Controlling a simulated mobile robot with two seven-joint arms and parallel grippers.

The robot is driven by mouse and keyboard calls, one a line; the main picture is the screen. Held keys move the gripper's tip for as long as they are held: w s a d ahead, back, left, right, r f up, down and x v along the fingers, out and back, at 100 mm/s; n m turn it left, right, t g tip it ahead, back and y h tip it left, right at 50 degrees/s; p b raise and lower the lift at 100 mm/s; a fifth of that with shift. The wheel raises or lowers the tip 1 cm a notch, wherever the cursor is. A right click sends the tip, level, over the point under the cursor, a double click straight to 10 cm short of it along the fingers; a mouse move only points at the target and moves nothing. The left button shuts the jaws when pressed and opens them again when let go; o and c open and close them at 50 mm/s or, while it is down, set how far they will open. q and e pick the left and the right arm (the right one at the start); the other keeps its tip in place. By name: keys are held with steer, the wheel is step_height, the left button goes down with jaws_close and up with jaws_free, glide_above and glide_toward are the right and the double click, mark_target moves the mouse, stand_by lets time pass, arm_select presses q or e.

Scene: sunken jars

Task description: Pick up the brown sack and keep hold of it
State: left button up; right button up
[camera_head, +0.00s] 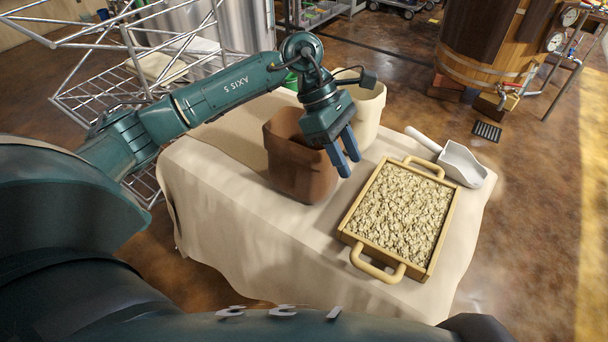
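The brown sack (302,172) stands upright and open-topped on the cloth-covered table, left of the wooden tray. My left gripper (347,166) hangs at the sack's right side, fingers pointing down. Its two blue fingers are parted, with nothing seen between them. The gripper hides part of the sack's right rim and side. I cannot tell whether a finger touches the sack. My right gripper is not in view.
A cream sack (368,112) stands just behind the brown one. A wooden tray of pale grain (352,236) and a white scoop (462,162) are to the right. The cloth-covered table (240,222) is bare at the front left. A metal rack (80,100) stands at the left.

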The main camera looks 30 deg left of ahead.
mark_target(287, 139)
arm_select(q)
steer(key=w+a+r+y, duration=0.1)
steer(key=a+y, duration=0.1)
steer(key=a, duration=0.2)
steer(key=w+a+r+y+b, duration=0.1)
steer(key=a+y, duration=0.1)
steer(key=a, duration=0.3)
steer(key=w+a+r+t+y+b, duration=0.1)
steer(key=a+y, duration=0.1)
steer(key=a, duration=0.3)
steer(key=shift+a+y, duration=0.15)
steer(key=shift+y, duration=0.15)
step_height(287, 139, down, 7)
steer(key=shift+a+r, duration=0.1)
steer(key=f, duration=0.3)
steer(key=f+b, duration=0.1)
steer(key=f, duration=0.2)
steer(key=shift+w+d, duration=0.1)
steer(key=shift+d, duration=0.1)
steer(key=shift+c, duration=0.2)
jaws_close()
steer(key=shift+r, duration=0.1)
